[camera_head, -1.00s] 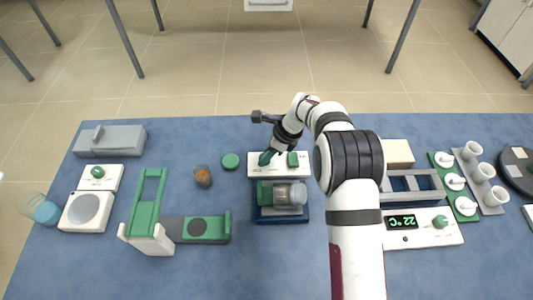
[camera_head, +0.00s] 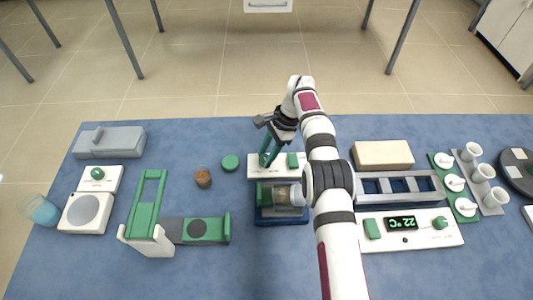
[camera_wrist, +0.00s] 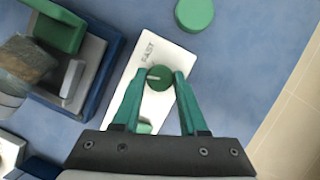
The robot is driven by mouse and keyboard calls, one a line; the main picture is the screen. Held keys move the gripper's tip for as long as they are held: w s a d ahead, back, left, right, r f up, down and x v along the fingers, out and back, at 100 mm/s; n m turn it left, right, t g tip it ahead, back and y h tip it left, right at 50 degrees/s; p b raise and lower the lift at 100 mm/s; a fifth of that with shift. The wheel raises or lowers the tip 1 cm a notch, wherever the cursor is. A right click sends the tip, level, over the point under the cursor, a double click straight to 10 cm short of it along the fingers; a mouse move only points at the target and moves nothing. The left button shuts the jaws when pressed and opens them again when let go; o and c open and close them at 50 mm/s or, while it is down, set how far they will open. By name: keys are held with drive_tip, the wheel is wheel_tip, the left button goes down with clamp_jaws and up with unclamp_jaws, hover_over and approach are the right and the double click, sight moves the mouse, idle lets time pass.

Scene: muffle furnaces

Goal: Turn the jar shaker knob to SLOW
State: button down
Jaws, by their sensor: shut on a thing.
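The jar shaker (camera_head: 281,213) is a dark blue base with a green holder and a jar lying in it, mid-table. Its white control panel (camera_head: 292,173) lies just behind it. In the wrist view the round green knob (camera_wrist: 159,78) has a pale pointer line toward the picture's left, and the word FAST shows on the panel (camera_wrist: 150,104) near it. My gripper (camera_wrist: 160,80) has its green fingers on both sides of the knob, shut on it. In the head view my gripper (camera_head: 268,160) comes down on the panel's left part. Any SLOW label is not visible.
A green button (camera_head: 292,160) sits right of the knob. A heater panel reading 22 °C (camera_head: 402,223) and a rack stand to the right.

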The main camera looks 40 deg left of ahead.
drive_tip(key=shift+n, duration=0.3)
drive_tip(key=shift+c, duration=2.2)
unclamp_jaws()
wheel_tip(320, 180, up, 4)
drive_tip(key=shift+w+d+r, duration=0.15)
drive_tip(key=shift+r, duration=0.1)
drive_tip(key=w+d+r, duration=0.4)
drive_tip(key=d+r, duration=0.2)
drive_tip(key=d, duration=0.4)
drive_tip(key=shift+w+d+r, duration=0.15)
drive_tip(key=shift+d+r, duration=0.1)
drive_tip(key=shift+d, duration=0.05)
